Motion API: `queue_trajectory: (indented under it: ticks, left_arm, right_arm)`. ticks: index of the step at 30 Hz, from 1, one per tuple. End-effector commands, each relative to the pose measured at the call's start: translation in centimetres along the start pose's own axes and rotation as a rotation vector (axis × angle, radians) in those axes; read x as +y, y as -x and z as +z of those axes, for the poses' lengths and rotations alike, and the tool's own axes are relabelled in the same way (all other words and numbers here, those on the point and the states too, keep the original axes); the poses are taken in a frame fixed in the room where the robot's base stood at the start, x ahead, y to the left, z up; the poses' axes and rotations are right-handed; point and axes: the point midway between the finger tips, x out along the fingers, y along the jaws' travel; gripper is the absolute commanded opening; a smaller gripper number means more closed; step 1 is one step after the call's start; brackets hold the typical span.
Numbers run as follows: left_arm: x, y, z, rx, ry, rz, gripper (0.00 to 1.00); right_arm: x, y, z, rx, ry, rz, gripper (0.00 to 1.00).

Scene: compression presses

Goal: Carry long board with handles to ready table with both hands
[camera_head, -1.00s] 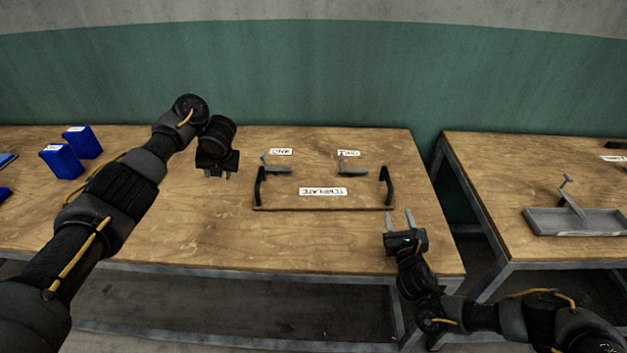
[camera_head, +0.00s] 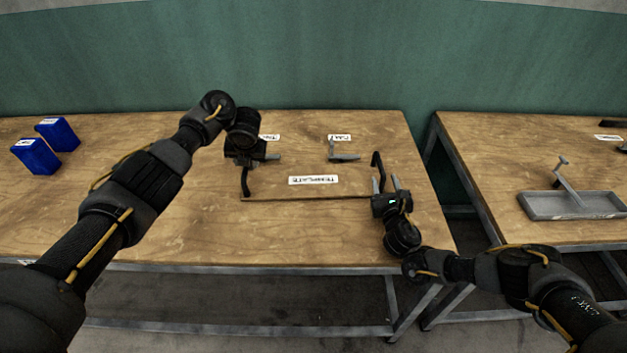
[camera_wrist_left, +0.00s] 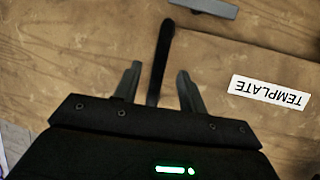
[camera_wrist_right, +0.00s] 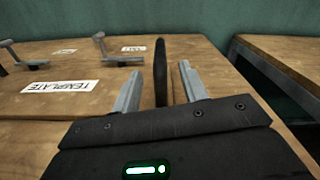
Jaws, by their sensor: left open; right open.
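The long wooden board (camera_head: 340,190) lies flat on the wooden table, with a white label reading TEMPLATE (camera_head: 313,180). A black handle stands at each end. My right gripper (camera_head: 387,182) is open at the right handle (camera_head: 376,160); in the right wrist view that handle (camera_wrist_right: 161,70) stands between the open fingers (camera_wrist_right: 158,85). My left gripper (camera_head: 246,164) is open above the left handle (camera_head: 245,182); in the left wrist view that handle (camera_wrist_left: 160,65) shows between the open fingers (camera_wrist_left: 156,82). I cannot tell whether any finger touches a handle.
Two grey metal brackets (camera_head: 343,155) with small white labels sit behind the label on the board's far side. Blue boxes (camera_head: 58,133) stand at the left. A second table (camera_head: 490,165) stands to the right across a gap, holding a grey tray (camera_head: 570,205).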

Motion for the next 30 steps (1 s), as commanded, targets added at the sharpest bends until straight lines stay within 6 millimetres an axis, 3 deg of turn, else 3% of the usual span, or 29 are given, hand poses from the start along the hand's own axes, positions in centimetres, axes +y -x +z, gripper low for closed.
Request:
queue_trajectory:
  ticks: [6,12,26,30]
  left_arm:
    - [0.0,-3.8,0.0,0.0,0.0,0.002,0.41]
    - [-0.1,-5.7,0.1,-0.001,0.0,-0.001,0.41]
    - [0.0,-6.4,0.1,-0.004,-0.001,0.001,0.41]
    - [0.0,-6.4,0.1,-0.004,-0.001,0.001,0.24]
  right_arm:
    - [-0.1,-3.8,0.2,-0.002,0.002,-0.003,0.43]
    - [0.0,-5.7,0.1,-0.001,0.0,-0.002,0.43]
    - [0.0,-6.4,0.0,0.0,-0.002,-0.001,0.43]
    - [0.0,-6.4,0.0,0.0,-0.001,-0.001,0.26]
